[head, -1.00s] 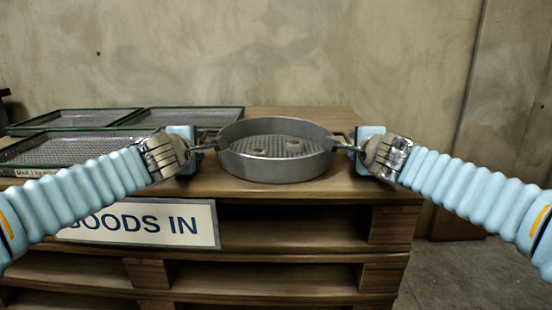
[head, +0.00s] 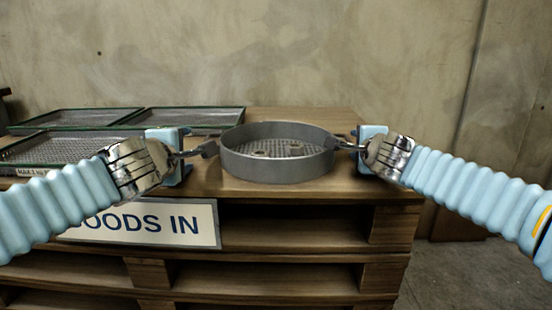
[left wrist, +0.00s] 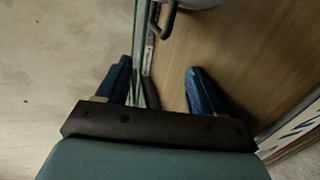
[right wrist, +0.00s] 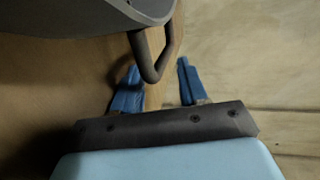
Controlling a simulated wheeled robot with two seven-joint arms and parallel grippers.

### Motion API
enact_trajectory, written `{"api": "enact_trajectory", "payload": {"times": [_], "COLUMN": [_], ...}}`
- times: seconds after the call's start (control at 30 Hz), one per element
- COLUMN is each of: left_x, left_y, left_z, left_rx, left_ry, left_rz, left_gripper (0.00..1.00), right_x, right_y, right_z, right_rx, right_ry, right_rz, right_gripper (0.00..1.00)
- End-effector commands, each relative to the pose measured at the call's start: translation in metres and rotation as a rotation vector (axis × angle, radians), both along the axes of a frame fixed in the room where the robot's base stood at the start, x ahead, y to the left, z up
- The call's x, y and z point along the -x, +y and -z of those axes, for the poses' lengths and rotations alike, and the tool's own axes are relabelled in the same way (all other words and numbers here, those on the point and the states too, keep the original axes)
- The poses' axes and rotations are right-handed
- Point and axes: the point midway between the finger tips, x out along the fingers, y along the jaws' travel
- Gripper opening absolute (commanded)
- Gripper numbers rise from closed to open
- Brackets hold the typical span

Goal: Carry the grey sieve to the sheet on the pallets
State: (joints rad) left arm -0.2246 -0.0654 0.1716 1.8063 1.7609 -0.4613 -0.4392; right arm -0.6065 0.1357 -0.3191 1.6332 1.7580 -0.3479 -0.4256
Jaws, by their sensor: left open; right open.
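The grey sieve (head: 277,168) rests level on the wooden sheet (head: 270,190) on top of the pallets. It is round, with a mesh floor and a looped handle at each side. My left gripper (head: 184,153) is open, left of the left handle; in the left wrist view that handle (left wrist: 166,20) lies beyond the fingertips, apart from them. My right gripper (head: 366,146) is open at the right handle; in the right wrist view the handle's end (right wrist: 153,76) reaches between the open fingers. I cannot tell whether they touch it.
Green-rimmed mesh trays (head: 80,119) lie on the left of the pallet top. A "GOODS IN" sign (head: 150,224) hangs on the front of the pallets (head: 290,275). A bare wall (head: 300,55) stands behind. Bare wood lies in front of and behind the sieve.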

Motion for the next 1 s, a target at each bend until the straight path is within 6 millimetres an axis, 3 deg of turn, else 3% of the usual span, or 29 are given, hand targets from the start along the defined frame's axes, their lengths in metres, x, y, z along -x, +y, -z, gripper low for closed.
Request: {"api": "enact_trajectory", "payload": {"times": [0.03, 0.17, 0.3, 0.6, 1.0], "left_x": [0.004, 0.008, 0.008, 0.008, 0.008], "left_y": [-0.001, -0.001, -0.002, -0.002, -0.002], "left_z": [0.000, -0.002, -0.003, -0.004, -0.005], "left_rx": [0.000, 0.000, 0.000, 0.001, 0.001], "left_ry": [-0.002, -0.003, -0.005, -0.007, -0.007], "left_rz": [0.002, 0.004, 0.005, 0.006, 0.006], "left_gripper": [0.67, 0.67, 0.67, 0.67, 0.67], "right_x": [-0.001, 0.005, 0.025, 0.070, 0.080], "right_y": [-0.010, -0.010, -0.008, -0.001, 0.001], "right_z": [0.012, 0.010, 0.002, -0.014, -0.020], "right_rx": [0.009, 0.007, 0.005, 0.002, 0.003], "right_ry": [0.024, 0.022, 0.016, 0.005, -0.001], "right_rz": [0.026, 0.024, 0.019, 0.005, 0.000], "right_gripper": [0.67, 0.62, 0.67, 0.67, 0.67]}}
